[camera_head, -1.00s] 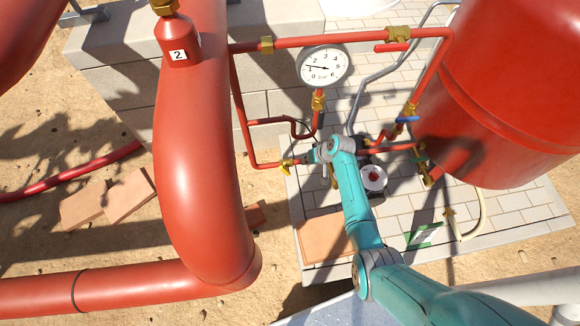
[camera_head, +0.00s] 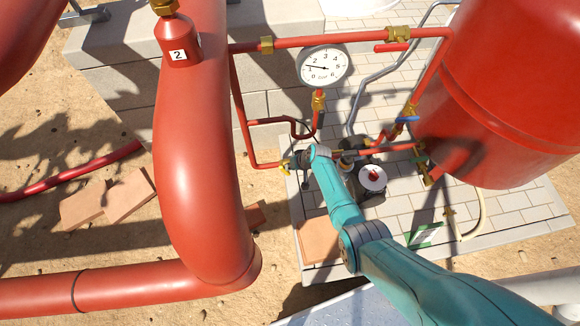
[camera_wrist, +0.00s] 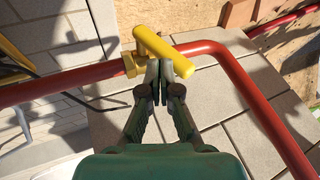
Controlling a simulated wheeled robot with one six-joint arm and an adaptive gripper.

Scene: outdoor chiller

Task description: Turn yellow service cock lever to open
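The yellow service cock lever (camera_head: 285,168) sits on a thin red pipe low between the large red pipe and the gauge. In the wrist view the lever (camera_wrist: 164,50) is a yellow bar lying diagonally across the red pipe, at its brass fitting (camera_wrist: 131,65). My gripper (camera_wrist: 159,70) has its two dark fingertips close together, with nothing seen between them. The tips are right at the lever's near side; whether they touch it I cannot tell. In the head view my gripper (camera_head: 301,160) is just right of the lever and partly hidden by my wrist.
A pressure gauge (camera_head: 323,66) stands above the thin red pipe (camera_head: 242,110). A big red tank (camera_head: 515,95) is at the right. The large red pipe (camera_head: 197,160) is left of the lever. A blue-handled valve (camera_head: 407,119) and a round-topped device (camera_head: 373,179) are right of my gripper.

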